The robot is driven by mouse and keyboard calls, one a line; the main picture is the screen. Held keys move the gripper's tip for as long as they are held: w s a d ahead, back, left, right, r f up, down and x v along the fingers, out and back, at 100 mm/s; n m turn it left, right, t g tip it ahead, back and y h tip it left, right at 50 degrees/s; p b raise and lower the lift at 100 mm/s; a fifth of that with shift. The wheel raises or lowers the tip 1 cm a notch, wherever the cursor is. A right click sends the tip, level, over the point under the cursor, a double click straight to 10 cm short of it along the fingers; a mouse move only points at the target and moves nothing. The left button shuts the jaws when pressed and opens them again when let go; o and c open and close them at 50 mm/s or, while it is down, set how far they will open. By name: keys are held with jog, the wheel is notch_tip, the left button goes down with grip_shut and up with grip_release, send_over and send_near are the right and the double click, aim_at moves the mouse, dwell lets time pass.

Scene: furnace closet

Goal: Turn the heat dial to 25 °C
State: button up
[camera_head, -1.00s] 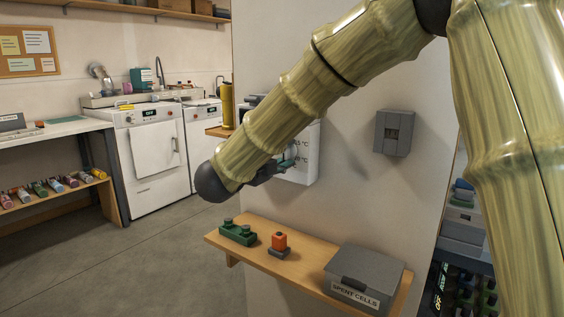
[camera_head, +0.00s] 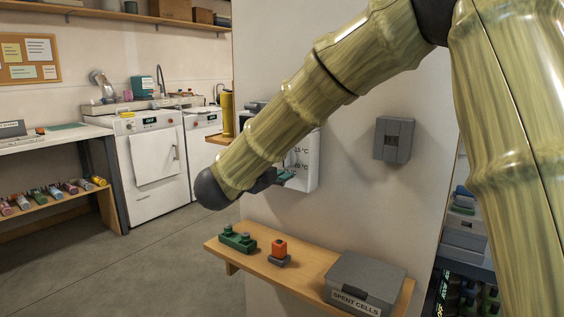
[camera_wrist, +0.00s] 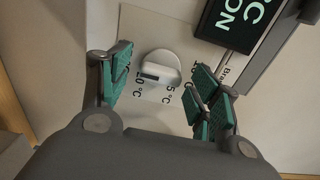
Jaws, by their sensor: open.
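The heat dial (camera_wrist: 160,66) is a round white knob with a dark mark on its face, on a white panel in the wrist view. Printed temperature labels surround it, one reading 20 °C (camera_wrist: 119,85) and another partly hidden, ending in 5 °C. The dark mark lies on the dial's lower-left part. My gripper (camera_wrist: 162,86) is open, its green-padded fingers on either side of the dial with gaps. In the head view the white panel (camera_head: 306,172) shows at the wall, and my arm hides the dial there.
A black display (camera_wrist: 238,20) sits beside the dial. Below the panel, a wooden shelf (camera_head: 318,262) holds a green block (camera_head: 238,240), an orange-topped piece (camera_head: 279,250) and a grey SPENT CELLS box (camera_head: 364,279). A grey wall box (camera_head: 394,139) hangs to the right.

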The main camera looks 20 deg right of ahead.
jog(key=v, duration=1.2)
